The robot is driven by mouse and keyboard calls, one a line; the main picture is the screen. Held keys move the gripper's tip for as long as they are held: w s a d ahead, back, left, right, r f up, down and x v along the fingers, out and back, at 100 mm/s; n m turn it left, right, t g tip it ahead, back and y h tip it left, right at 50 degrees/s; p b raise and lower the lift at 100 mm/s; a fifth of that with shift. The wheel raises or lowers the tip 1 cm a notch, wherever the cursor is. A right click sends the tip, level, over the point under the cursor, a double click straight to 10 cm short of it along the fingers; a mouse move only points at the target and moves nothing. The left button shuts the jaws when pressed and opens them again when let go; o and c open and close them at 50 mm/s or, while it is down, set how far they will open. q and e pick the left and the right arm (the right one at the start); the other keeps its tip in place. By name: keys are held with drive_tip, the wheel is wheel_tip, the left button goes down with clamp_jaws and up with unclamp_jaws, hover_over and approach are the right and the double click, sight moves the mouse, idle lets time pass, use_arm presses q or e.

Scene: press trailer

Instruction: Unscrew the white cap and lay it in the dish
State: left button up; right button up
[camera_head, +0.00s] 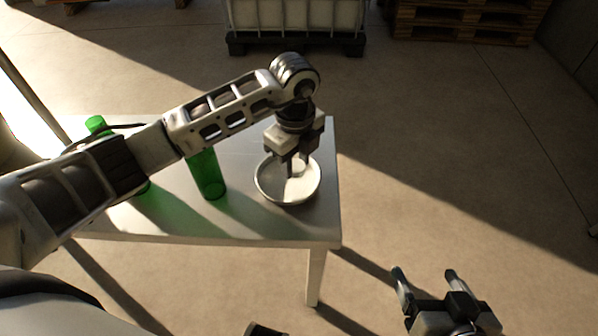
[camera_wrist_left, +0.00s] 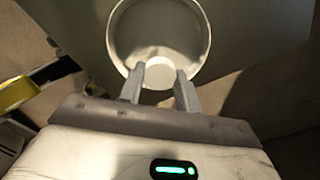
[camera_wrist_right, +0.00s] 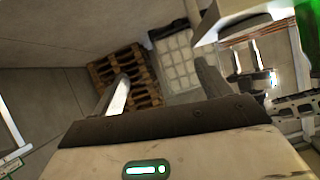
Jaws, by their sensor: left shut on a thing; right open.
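A round metal dish (camera_head: 264,192) stands on the table near its right edge; it also shows in the left wrist view (camera_wrist_left: 118,38). My left gripper (camera_head: 296,170) points down over the dish. In the left wrist view its fingers are shut on the white cap (camera_wrist_left: 159,72), which shows between the fingertips over the dish. Whether the cap touches the dish cannot be told. A green bottle (camera_head: 209,178) stands left of the dish, its top hidden behind my left arm. My right gripper (camera_head: 428,278) is open and empty, off the table at the lower right.
The table (camera_head: 250,222) ends just right of the dish. Another green bottle (camera_head: 96,124) stands at the table's left, partly hidden by my arm. A white caged tank (camera_head: 295,14) and wooden pallets (camera_head: 465,22) stand far back. The floor on the right is clear.

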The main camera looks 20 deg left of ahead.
sight(299, 163)
use_arm(q)
drive_tip(key=shift+w+d+f, duration=0.25)
drive_tip(key=shift+w+f, duration=0.05)
drive_tip(key=shift+f, duration=0.2)
drive_tip(key=shift+w+f+b, duration=0.1)
drive_tip(key=shift+f+b, duration=0.25)
drive_tip(key=shift+f, duration=1.25)
use_arm(e)
drive_tip(key=shift+w+a+f+g, duration=0.1)
drive_tip(key=shift+a+f+g, duration=0.05)
drive_tip(key=shift+f, duration=0.35)
drive_tip(key=shift+w+a+f+g, duration=0.1)
drive_tip(key=shift+a+f+g, duration=0.05)
drive_tip(key=shift+f, duration=0.3)
use_arm(q)
drive_tip(key=shift+f, duration=0.15)
drive_tip(key=o, duration=0.8)
